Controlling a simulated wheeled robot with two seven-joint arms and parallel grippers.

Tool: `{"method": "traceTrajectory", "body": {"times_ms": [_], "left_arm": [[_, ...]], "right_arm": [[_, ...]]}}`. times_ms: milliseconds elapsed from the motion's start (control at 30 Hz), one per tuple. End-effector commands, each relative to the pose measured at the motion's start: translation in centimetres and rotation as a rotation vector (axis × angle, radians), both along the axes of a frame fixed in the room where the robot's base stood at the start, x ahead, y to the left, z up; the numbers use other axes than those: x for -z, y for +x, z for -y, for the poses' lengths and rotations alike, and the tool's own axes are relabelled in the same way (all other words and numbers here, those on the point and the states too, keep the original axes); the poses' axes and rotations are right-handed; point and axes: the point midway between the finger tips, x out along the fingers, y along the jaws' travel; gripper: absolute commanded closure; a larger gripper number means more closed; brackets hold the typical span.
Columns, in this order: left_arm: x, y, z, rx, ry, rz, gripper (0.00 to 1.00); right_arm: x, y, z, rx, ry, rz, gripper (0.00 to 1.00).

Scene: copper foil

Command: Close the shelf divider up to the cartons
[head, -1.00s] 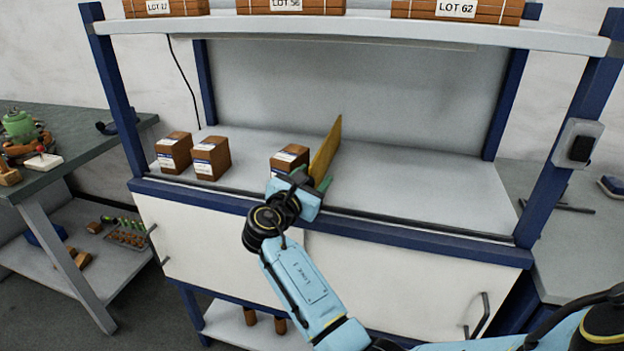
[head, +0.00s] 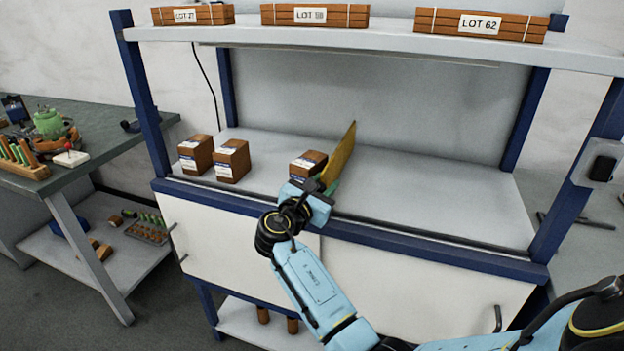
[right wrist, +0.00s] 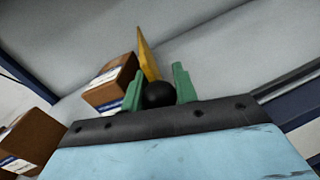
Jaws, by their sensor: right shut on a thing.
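The yellow shelf divider (head: 341,153) stands on the middle shelf; it also shows in the right wrist view (right wrist: 147,55). One brown carton (head: 305,165) is close at its left side; I cannot tell whether they touch. Two more cartons, one at the far left (head: 195,154) and one beside it (head: 231,161), stand apart from that carton with a gap between. My right gripper (head: 324,187) is at the divider's front end. Its green fingers are shut on a black knob (right wrist: 159,94) in front of the divider. My left gripper is not in view.
The shelf surface (head: 440,195) right of the divider is clear. A blue front rail (head: 400,236) runs along the shelf edge, with blue posts at the sides. Labelled stacks such as LOT 58 (head: 314,15) sit on the upper shelf. A workbench (head: 90,150) stands at left.

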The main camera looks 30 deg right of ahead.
Motion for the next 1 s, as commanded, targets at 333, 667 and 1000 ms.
{"method": "traceTrajectory", "body": {"times_ms": [333,667,1000], "left_arm": [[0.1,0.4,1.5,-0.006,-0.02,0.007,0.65],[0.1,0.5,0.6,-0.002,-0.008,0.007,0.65],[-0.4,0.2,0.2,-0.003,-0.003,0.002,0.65]], "right_arm": [[0.2,-0.2,0.1,0.004,0.004,-0.002,0.59],[0.1,0.0,0.0,0.001,0.002,-0.001,0.5],[0.1,-1.9,-4.3,-0.002,0.006,-0.001,0.5]]}}
